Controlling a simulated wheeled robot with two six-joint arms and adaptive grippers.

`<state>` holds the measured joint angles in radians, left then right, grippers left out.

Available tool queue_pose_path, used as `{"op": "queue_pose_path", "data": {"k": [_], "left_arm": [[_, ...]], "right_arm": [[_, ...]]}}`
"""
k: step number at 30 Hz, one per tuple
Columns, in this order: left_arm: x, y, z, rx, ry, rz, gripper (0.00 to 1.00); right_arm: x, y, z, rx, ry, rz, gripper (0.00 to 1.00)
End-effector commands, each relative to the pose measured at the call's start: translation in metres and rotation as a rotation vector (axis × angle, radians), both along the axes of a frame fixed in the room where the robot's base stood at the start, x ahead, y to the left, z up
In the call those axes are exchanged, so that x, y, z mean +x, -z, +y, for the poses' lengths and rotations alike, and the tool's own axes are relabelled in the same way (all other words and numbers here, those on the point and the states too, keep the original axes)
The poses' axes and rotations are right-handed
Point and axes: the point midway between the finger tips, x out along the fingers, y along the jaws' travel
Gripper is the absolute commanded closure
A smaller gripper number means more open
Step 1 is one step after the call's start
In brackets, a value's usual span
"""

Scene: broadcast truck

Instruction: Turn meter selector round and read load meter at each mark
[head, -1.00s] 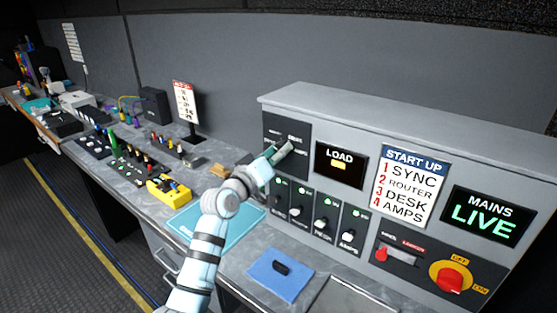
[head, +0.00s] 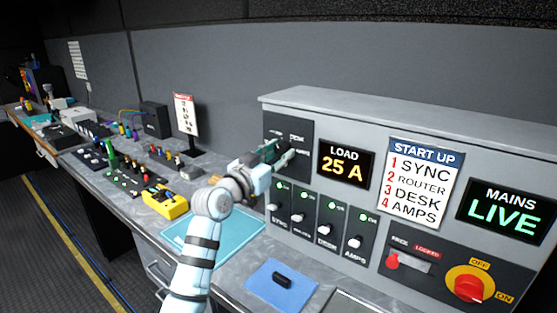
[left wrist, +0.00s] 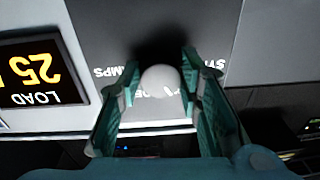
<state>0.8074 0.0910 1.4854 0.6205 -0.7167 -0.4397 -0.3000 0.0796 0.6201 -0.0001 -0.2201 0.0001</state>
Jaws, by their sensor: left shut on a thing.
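My left gripper (head: 281,152) is at the selector panel (head: 300,131) at the upper left of the grey cabinet. In the left wrist view its two fingers (left wrist: 160,80) are shut on the pale round meter selector knob (left wrist: 161,81), one on each side. Labels around the knob are partly covered; AMPS and the start of SYNC show upside down. I cannot tell exactly which mark the knob points at. The load meter (head: 345,164) reads LOAD 25 A in yellow, and also shows in the left wrist view (left wrist: 38,75). My right gripper is not in view.
Below the selector are several switches with green lamps (head: 325,229). To the right are the START UP sign (head: 424,180), the MAINS LIVE display (head: 506,211) and a red rotary switch (head: 469,284). A blue mat (head: 264,294) with a black piece lies in front.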

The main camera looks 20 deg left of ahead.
Motion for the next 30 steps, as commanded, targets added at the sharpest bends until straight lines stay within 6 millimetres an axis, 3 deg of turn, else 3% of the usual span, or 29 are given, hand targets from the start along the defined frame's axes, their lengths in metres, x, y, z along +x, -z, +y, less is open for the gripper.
{"op": "queue_pose_path", "data": {"k": [15, 16, 19, 30], "left_arm": [[0.0002, 0.0012, -0.0001, 0.021, 0.0, -0.004, 0.96], [0.0002, 0.0012, 0.0, 0.021, 0.0, -0.004, 0.65], [0.0001, 0.001, -0.0001, 0.021, 0.0, -0.004, 0.49], [-0.0043, 0.0005, 0.002, 0.022, -0.001, -0.007, 0.48]], "right_arm": [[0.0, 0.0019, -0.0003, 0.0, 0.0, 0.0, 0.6], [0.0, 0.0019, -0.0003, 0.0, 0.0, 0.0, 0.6], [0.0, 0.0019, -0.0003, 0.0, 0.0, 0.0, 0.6], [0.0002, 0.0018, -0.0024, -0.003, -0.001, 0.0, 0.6]]}}
